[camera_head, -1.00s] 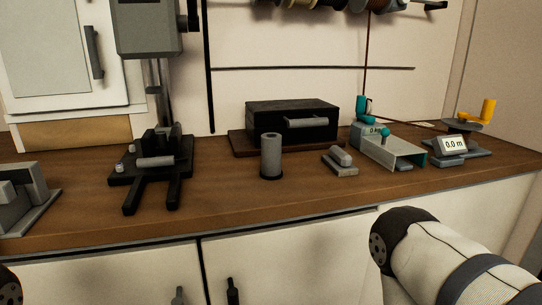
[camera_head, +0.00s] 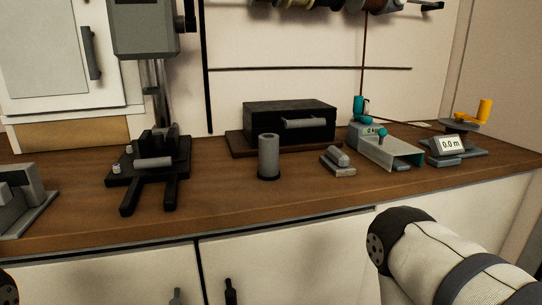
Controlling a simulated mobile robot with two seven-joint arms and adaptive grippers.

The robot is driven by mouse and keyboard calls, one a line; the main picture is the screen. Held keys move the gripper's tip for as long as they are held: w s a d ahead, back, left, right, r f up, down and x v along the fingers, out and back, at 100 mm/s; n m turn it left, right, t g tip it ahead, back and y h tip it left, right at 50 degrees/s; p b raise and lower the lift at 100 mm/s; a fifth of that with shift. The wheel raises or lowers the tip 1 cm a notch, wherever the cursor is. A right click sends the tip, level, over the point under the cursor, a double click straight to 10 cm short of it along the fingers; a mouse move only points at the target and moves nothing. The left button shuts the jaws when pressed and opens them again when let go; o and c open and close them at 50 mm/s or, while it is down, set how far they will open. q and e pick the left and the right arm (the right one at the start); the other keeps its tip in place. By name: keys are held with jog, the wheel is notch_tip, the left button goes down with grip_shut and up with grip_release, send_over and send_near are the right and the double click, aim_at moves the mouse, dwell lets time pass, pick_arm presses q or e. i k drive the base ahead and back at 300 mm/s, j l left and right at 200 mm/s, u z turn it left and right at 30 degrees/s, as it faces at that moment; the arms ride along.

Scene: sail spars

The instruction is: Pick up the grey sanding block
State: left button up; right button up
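A small grey block with a rounded grip on top (camera_head: 338,161), which looks like the sanding block, lies on the wooden worktop (camera_head: 300,200) right of centre. It sits between a grey upright cylinder and a grey-and-teal device. Nothing touches it. Neither gripper shows in the head view. A link of my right arm is at the lower right, in front of the cabinet, and a small piece of my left arm shows at the lower left edge.
The grey cylinder (camera_head: 268,156) stands left of the block, with a black case (camera_head: 290,122) behind. The teal device (camera_head: 390,155) and a display unit (camera_head: 453,146) are to the right. A drill press (camera_head: 150,165) and grey vise (camera_head: 25,200) stand left. The worktop's front strip is clear.

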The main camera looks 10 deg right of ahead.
aim_at(335, 160)
jog(key=k+j+z, duration=0.1)
jog(key=z, duration=0.25)
jog(key=k+j+z, duration=0.1)
jog(key=j+z, duration=0.25)
jog(key=l, duration=0.1)
